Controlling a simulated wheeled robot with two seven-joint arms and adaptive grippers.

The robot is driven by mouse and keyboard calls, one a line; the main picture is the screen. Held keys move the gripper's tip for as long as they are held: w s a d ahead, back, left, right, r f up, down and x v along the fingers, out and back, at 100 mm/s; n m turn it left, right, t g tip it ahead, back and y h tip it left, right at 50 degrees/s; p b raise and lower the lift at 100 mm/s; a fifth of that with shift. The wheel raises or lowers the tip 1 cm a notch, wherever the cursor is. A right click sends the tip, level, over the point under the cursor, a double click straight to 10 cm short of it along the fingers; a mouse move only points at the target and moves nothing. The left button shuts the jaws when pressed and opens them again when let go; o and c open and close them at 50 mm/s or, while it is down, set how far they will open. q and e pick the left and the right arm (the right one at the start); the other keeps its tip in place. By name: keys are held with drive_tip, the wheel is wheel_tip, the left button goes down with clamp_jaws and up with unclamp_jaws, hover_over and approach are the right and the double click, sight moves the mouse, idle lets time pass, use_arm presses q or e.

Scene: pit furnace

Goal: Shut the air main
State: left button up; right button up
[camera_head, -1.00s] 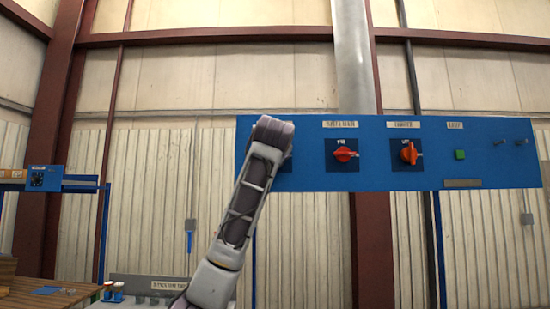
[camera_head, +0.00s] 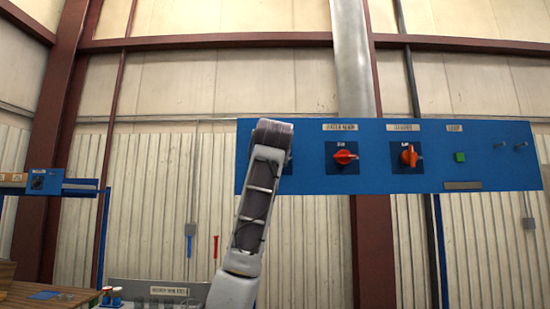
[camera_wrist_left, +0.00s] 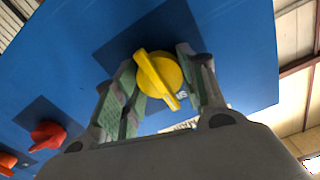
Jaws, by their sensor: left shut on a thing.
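The yellow rotary knob (camera_wrist_left: 161,76) sits on a dark square plate on the blue panel (camera_head: 300,180). Its bar handle runs diagonally in the left wrist view. My left gripper (camera_wrist_left: 157,62) is shut on this knob, one finger on each side. In the head view, my left wrist covers the knob and its label, and the gripper's fingers are hidden. The knob's dial marks are mostly hidden too. My right gripper is in neither view.
To the right on the panel are a red knob (camera_head: 344,157), a second red knob (camera_head: 409,156), a green button (camera_head: 460,157) and small pegs. A red tool (camera_head: 215,246) and a blue tool (camera_head: 189,246) hang on the wall. A smaller blue box (camera_head: 45,181) stands left.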

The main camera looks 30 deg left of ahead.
use_arm(q)
drive_tip(key=shift+w+f, duration=0.1)
drive_tip(key=shift+f, duration=0.1)
drive_tip(key=o, duration=1)
drive_tip(key=shift+r, duration=0.15)
drive_tip(key=shift+o, duration=0.2)
drive_tip(key=v, duration=1.2)
